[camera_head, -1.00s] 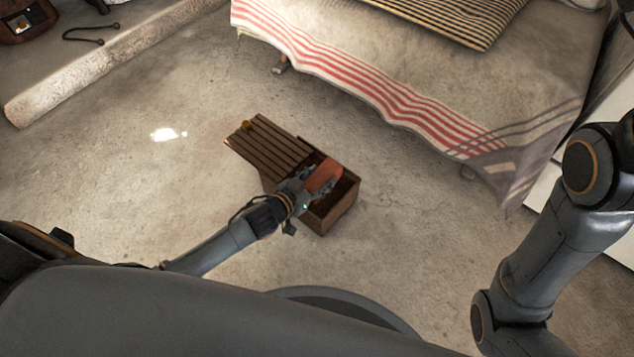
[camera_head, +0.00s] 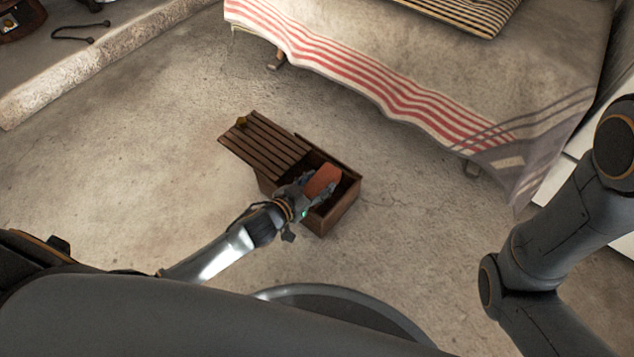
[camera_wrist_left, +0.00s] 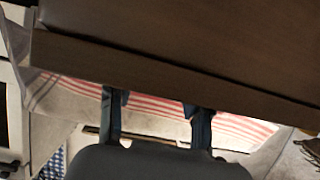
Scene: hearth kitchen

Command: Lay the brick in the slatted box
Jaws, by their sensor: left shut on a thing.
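The slatted box (camera_head: 343,209) is a dark brown wooden box on the floor. Its slatted lid (camera_head: 265,147) lies slid toward the left, leaving the right part open. My left gripper (camera_head: 315,188) is shut on the reddish-orange brick (camera_head: 323,179) and holds it tilted at the opening. I cannot tell whether the brick touches the box inside. In the left wrist view my two fingers (camera_wrist_left: 156,118) show, partly hidden behind a large dark brown wooden surface (camera_wrist_left: 190,45), probably part of the box. The brick is not clear there. My right gripper is out of view.
A bed or couch with a red-striped cloth (camera_head: 370,85) and a striped cushion (camera_head: 465,10) stands behind the box. A stone ledge (camera_head: 100,62) runs at the upper left. The concrete floor (camera_head: 130,165) left of the box is clear.

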